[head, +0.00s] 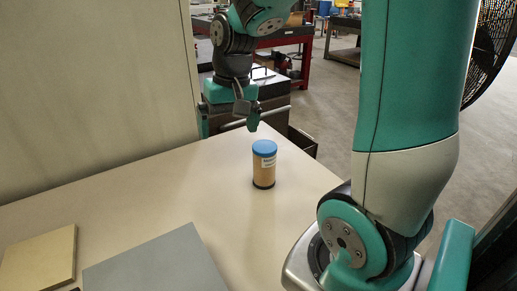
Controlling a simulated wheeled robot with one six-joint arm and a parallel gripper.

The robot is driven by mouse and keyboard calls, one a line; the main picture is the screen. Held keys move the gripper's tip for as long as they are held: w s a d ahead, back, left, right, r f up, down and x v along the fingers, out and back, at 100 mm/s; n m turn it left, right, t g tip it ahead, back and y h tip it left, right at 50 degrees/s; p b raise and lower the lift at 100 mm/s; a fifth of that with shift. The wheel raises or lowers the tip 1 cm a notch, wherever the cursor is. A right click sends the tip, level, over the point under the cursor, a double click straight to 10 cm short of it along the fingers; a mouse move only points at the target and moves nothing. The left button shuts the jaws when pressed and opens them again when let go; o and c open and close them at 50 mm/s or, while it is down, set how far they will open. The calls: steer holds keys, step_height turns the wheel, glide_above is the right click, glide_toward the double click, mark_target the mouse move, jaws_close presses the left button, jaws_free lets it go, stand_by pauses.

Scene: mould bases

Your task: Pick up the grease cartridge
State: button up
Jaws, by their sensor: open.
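The grease cartridge (264,168) is a short tan cylinder with a blue cap, a dark base and a white label. It stands upright near the far right edge of the white table. My gripper (228,128) is above and behind it in the head view, pointing down, open and empty. One finger shows close to the blue cap in the picture, but apart from the cartridge. The other finger shows further left.
A grey plate (155,266) and a yellowish block (38,262) lie at the front left of the white table (120,195). A pale wall panel (90,80) rises along the left. The tabletop around the cartridge is clear. A red workbench (290,60) stands behind.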

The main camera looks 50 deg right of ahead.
mark_target(265, 146)
steer(key=d+r+m+h+p, duration=0.1)
steer(key=d+m, duration=0.2)
steer(key=d, duration=0.3)
steer(key=d+r+m+p, duration=0.1)
steer(key=d+m+p, duration=0.1)
steer(key=d, duration=0.4)
steer(key=shift+m+g, duration=0.4)
steer(key=f, duration=0.3)
steer(key=f+p, duration=0.1)
steer(key=f, duration=0.7)
steer(key=shift+w+d+f+p, duration=0.1)
steer(key=shift+w+d+p, duration=0.2)
steer(key=shift+w+d, duration=0.1)
steer(key=shift+w+d+f+p, duration=0.1)
steer(key=shift+f+p, duration=0.5)
steer(key=shift+f, duration=0.95)
steer(key=shift+w+f+p, duration=0.1)
steer(key=shift+f+p, duration=0.45)
steer(key=shift+f, duration=1)
steer(key=shift+c, duration=0.5)
steer(key=c, duration=1.1)
steer(key=shift+c, duration=0.2)
steer(key=shift+r, duration=0.1)
